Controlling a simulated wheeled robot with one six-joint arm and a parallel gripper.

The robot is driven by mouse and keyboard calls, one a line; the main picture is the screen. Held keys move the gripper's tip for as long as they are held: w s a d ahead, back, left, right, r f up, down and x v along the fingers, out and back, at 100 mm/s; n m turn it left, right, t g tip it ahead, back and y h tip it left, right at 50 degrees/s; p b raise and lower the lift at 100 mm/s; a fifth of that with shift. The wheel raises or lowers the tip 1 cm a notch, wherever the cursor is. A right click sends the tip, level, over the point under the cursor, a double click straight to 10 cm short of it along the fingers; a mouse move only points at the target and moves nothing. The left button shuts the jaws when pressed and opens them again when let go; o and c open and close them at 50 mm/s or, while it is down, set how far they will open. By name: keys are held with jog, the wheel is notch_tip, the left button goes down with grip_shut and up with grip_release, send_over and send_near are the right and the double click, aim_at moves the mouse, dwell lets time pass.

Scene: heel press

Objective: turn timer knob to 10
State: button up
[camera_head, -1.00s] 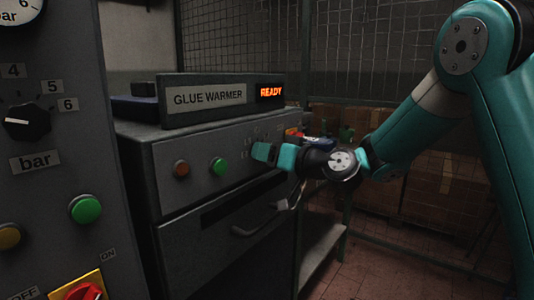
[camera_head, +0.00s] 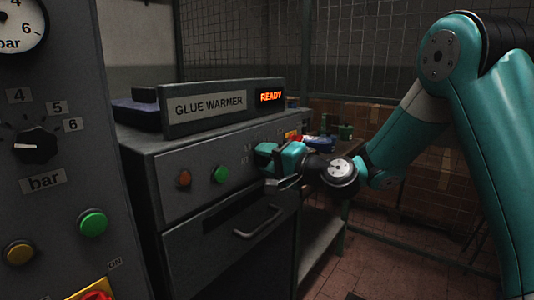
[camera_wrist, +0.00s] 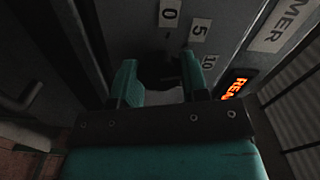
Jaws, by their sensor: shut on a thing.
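The timer knob (camera_wrist: 160,68) is a dark round shape on the grey panel in the wrist view. My gripper (camera_wrist: 162,76) is shut on it, with one teal finger on each side. Labels 0 (camera_wrist: 170,13), 5 (camera_wrist: 200,31) and 10 (camera_wrist: 208,62) curve around the knob's upper right. The knob's pointer is too dark to make out. In the head view my gripper (camera_head: 267,155) is at the right part of the glue warmer's front panel (camera_head: 196,157) and hides the knob.
The glue warmer's sign (camera_head: 210,104) has a lit READY display (camera_head: 271,96). A drawer handle (camera_head: 258,222) sticks out below. A press panel (camera_head: 50,120) stands close at left.

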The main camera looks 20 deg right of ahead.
jog(key=shift+m+p, duration=0.6)
jog(key=shift+m, duration=0.7)
jog(key=o, duration=0.9)
jog(key=b+v, duration=0.8)
jog(key=v, duration=0.9)
jog(key=shift+s+d, duration=0.15)
jog(key=shift+s, duration=0.05)
